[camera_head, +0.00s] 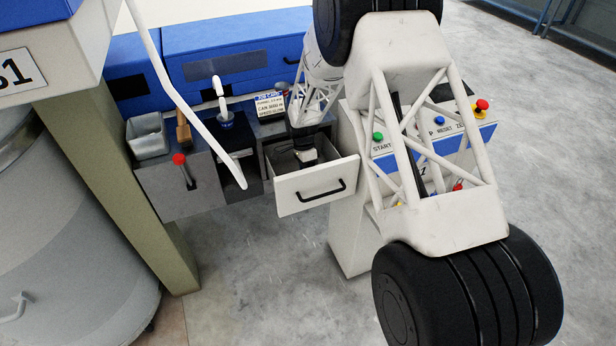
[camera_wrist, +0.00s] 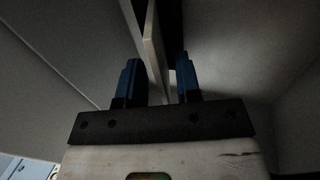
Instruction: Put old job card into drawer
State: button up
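The drawer (camera_head: 292,190) stands pulled out from the bench, its white front with a black handle facing me. My gripper (camera_head: 306,152) points down inside the open drawer. In the wrist view my gripper (camera_wrist: 160,75) has its two blue fingers apart. Thin pale edges (camera_wrist: 155,45) run between the fingers, with gaps on both sides. I cannot tell whether they belong to a card or to the drawer. A printed job card (camera_head: 270,103) stands behind the drawer on the bench; I cannot tell whether it is the old one. The drawer floor is largely hidden.
A grey bin (camera_head: 148,136), a red-knobbed lever (camera_head: 180,160) and a white bent lever (camera_head: 220,100) are left of the drawer. A control box (camera_head: 370,155) with coloured buttons stands right, partly behind my arm. A large grey can (camera_head: 60,230) stands far left. Floor in front is clear.

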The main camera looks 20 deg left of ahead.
jog(key=v, duration=0.9)
jog(key=shift+r, duration=0.35)
jog(key=shift+a, duration=0.1)
dwell(0.4)
jog(key=s+d+r+n+t+y, duration=0.1)
jog(key=s+d+r, duration=0.3)
jog(key=d+r, duration=0.6)
jog(key=s+d+r+n, duration=0.2)
jog(key=s+d+r, duration=0.1)
jog(key=d+r, duration=0.65)
jog(key=s+d+r+n+t+y, duration=0.1)
jog(key=s+d+r, duration=0.45)
jog(key=d, duration=0.75)
jog(key=s+d+r+n+t, duration=0.2)
jog(key=s+d+r, duration=0.5)
jog(key=s+d, duration=0.55)
jog(key=s+d+n, duration=0.1)
jog(key=s+d, duration=0.3)
jog(key=s, duration=0.4)
jog(key=s+d+f+n+t, duration=0.1)
jog(key=s+d, duration=0.3)
jog(key=s, duration=0.4)
jog(key=shift+d+f+n, duration=0.2)
jog(key=shift+f+n, duration=0.1)
jog(key=shift+n, duration=0.1)
